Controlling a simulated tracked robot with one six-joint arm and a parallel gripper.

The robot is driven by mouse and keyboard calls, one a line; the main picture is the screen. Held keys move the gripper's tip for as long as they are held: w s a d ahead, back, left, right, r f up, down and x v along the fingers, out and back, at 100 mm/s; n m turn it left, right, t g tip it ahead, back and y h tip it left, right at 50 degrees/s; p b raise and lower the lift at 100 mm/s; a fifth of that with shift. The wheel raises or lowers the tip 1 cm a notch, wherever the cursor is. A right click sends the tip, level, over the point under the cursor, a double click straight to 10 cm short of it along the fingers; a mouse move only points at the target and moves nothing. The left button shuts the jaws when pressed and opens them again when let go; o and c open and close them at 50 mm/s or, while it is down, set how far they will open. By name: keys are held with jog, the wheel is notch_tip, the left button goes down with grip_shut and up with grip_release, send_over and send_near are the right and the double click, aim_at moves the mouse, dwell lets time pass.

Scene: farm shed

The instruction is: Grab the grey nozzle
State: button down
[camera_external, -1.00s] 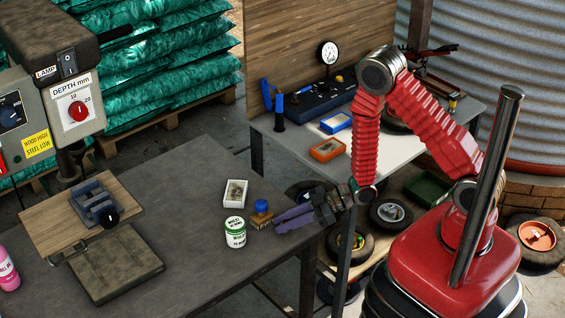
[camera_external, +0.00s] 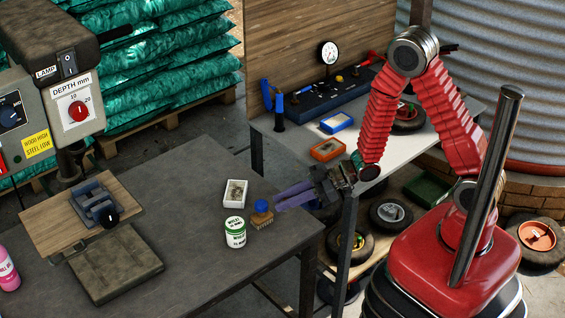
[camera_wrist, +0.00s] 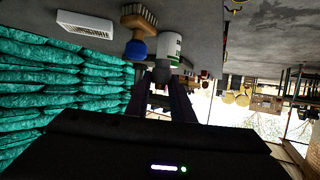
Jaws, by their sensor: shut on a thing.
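My gripper (camera_external: 283,201), with purple fingers, is raised a little above the right edge of the dark workbench (camera_external: 190,205). In the wrist view its fingers (camera_wrist: 162,84) are shut on a small dark grey rounded thing (camera_wrist: 161,71), which looks like the grey nozzle. The thing is dim there, and I cannot make it out in the external view. The fingertips point left toward a brush with a blue knob (camera_external: 262,213), apart from it.
A white tub with a green label (camera_external: 235,232) and a white box (camera_external: 235,193) stand near the brush. A drill press with a blue vise (camera_external: 95,203) is at left. Behind my gripper, a second bench (camera_external: 375,150) holds an orange tray (camera_external: 327,149) and a blue tray (camera_external: 336,123).

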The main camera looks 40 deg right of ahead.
jog(key=shift+r, duration=0.5)
dwell(0.3)
